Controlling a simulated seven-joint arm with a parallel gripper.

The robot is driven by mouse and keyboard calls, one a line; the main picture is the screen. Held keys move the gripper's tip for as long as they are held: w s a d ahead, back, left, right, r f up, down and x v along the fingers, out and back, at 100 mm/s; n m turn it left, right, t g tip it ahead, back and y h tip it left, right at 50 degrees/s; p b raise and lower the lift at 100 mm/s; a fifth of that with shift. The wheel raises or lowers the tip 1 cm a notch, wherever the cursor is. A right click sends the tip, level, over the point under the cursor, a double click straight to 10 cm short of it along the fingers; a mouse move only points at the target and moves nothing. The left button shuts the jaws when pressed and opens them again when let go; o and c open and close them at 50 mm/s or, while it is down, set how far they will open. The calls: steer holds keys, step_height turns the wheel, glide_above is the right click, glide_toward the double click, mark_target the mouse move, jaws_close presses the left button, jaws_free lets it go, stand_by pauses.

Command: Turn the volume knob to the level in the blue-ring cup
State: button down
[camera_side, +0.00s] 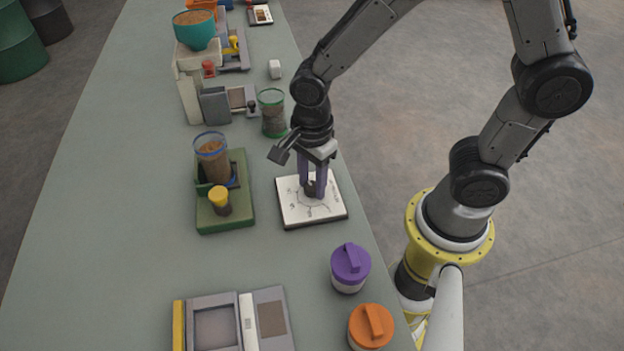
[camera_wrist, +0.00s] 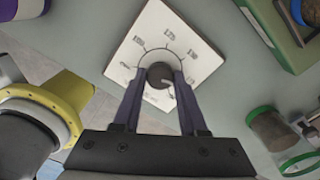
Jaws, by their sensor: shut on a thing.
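The volume knob (camera_wrist: 161,76) is a dark round knob on a white square dial plate (camera_side: 330,207). Marks and numbers ring it in the wrist view, too small to read surely. My gripper (camera_side: 312,190) points down over the plate and is shut on the knob, one finger at each side. The blue-ring cup (camera_side: 212,155) is clear, with a blue rim, and holds brown grains. It stands on a green base (camera_side: 240,215) left of the dial plate. In the wrist view only part of this cup (camera_wrist: 303,12) shows, at the top right corner.
A green-ring cup (camera_side: 272,115) stands behind the dial plate. A yellow-topped knob (camera_side: 219,198) is on the green base. Purple-lidded (camera_side: 350,265) and orange-lidded (camera_side: 370,328) jars stand in front. A grey tray device (camera_side: 215,325) lies front left. The table's left side is clear.

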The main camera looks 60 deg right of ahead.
mark_target(312, 185)
steer(key=shift+c, duration=2.2)
jaws_free()
step_height(312, 185, up, 14)
steer(key=shift+d, duration=0.1)
steer(key=s+d+r+n+t, duration=0.1)
steer(key=s+d+n, duration=0.3)
steer(key=n, duration=0.6)
steer(key=s+d+r+n+t, duration=0.2)
steer(key=s+d+n+t, duration=0.2)
steer(key=n, duration=0.6)
steer(key=shift+s+d+r+t, duration=0.15)
steer(key=shift+s+r+t, duration=0.15)
steer(key=shift+s, duration=0.6)
